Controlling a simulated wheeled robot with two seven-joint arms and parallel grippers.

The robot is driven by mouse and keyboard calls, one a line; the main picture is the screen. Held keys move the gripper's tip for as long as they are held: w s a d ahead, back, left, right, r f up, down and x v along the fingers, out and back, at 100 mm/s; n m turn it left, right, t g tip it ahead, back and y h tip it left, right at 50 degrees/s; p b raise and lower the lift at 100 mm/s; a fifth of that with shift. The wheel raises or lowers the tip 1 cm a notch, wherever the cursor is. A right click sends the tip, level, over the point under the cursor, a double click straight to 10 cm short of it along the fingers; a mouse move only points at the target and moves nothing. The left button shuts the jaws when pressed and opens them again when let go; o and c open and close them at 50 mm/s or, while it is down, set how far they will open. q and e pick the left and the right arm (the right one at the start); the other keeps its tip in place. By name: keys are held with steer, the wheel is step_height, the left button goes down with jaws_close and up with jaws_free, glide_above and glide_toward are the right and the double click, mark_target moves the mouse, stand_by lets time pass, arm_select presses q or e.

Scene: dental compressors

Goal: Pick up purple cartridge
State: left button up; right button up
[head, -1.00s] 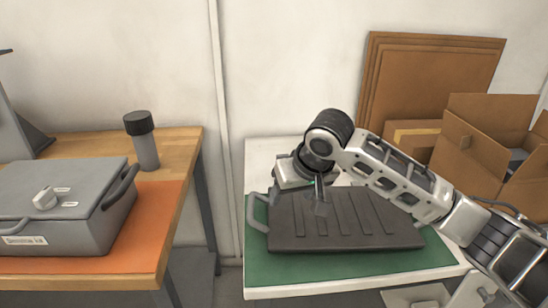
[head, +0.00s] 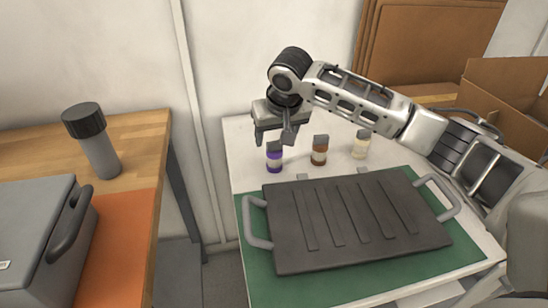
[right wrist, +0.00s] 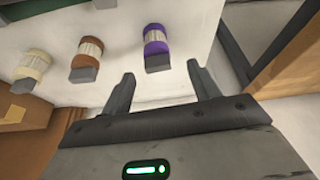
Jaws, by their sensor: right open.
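The purple cartridge (head: 274,160) stands on the white table behind the dark tray, with a pale band around it and a grey cap. It also shows in the right wrist view (right wrist: 157,48), ahead of the fingertips and roughly between their lines. My right gripper (head: 274,140) is just above and beside the purple cartridge in the head view, fingers pointing down. In the right wrist view its two fingers (right wrist: 160,78) are spread and empty. I cannot tell whether a finger touches the cartridge. My left gripper is out of view.
A brown cartridge (head: 319,150) and a cream cartridge (head: 360,144) stand to the right of the purple one. A dark ribbed tray (head: 285,255) with grey handles lies on the green mat (head: 262,285) in front. Cardboard boxes (head: 492,110) are at the right.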

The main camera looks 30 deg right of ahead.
mark_target(275, 146)
steer(key=shift+d+x, duration=0.2)
steer(key=shift+x, duration=3.25)
steer(key=shift+s, duration=0.1)
steer(key=c, duration=1.1)
